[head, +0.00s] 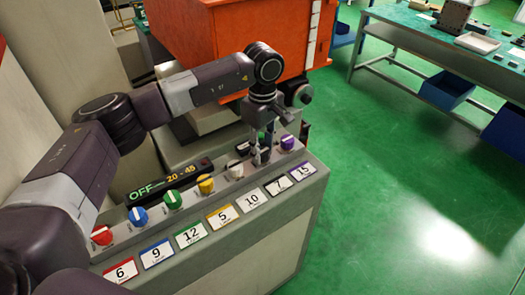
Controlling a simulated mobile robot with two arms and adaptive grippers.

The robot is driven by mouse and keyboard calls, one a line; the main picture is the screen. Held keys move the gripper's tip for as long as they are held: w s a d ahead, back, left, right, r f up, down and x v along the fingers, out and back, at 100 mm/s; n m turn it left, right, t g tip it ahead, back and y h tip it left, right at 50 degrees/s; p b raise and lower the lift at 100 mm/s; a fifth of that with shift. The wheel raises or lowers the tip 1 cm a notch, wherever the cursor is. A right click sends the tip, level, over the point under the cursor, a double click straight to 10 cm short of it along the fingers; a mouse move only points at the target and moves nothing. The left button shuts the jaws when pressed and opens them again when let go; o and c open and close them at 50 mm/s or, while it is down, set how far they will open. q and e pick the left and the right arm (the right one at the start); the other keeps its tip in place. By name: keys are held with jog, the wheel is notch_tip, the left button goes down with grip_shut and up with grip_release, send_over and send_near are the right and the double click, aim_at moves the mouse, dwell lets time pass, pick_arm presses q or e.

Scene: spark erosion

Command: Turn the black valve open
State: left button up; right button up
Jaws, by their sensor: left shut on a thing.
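A row of coloured valve knobs runs along the grey control panel (300,190). The black valve (264,157) is second from the right end, between the white knob (235,170) and the purple knob (288,142). My left gripper (261,150) reaches down from above and is shut on the black valve. Its fingers hide most of the valve, so its turn angle cannot be read. The label with a 7 (278,186) lies in front of it. My right gripper is not in view.
Yellow (206,184), green (172,199), blue (138,216) and red (102,235) knobs sit to the left. A dark display (168,181) reads OFF and 20-45. An orange machine (240,45) stands behind. Green floor (410,170) is clear to the right, before a workbench (430,40).

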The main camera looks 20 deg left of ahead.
aim_at(262, 151)
pick_arm(q)
jog(key=n+b, duration=0.2)
jog(key=n, duration=0.1)
jog(key=shift+f+b, duration=0.15)
jog(key=shift+b, duration=0.15)
jog(key=n+b, duration=0.2)
jog(key=n, duration=0.2)
jog(key=shift+n+b, duration=0.35)
jog(key=shift+n, duration=0.05)
jog(key=n+b, duration=0.2)
jog(key=n, duration=0.2)
jog(key=shift+n, duration=0.3)
jog(key=shift+r+n+b, duration=0.15)
jog(key=shift+n+b, duration=0.2)
jog(key=shift+n, duration=0.8)
jog(key=shift+r+n+b, duration=0.1)
jog(key=shift+n+b, duration=0.2)
jog(key=shift+n, duration=0.85)
jog(key=o, duration=1.1)
jog(key=shift+o, duration=0.2)
notch_tip(262, 151, up, 12)
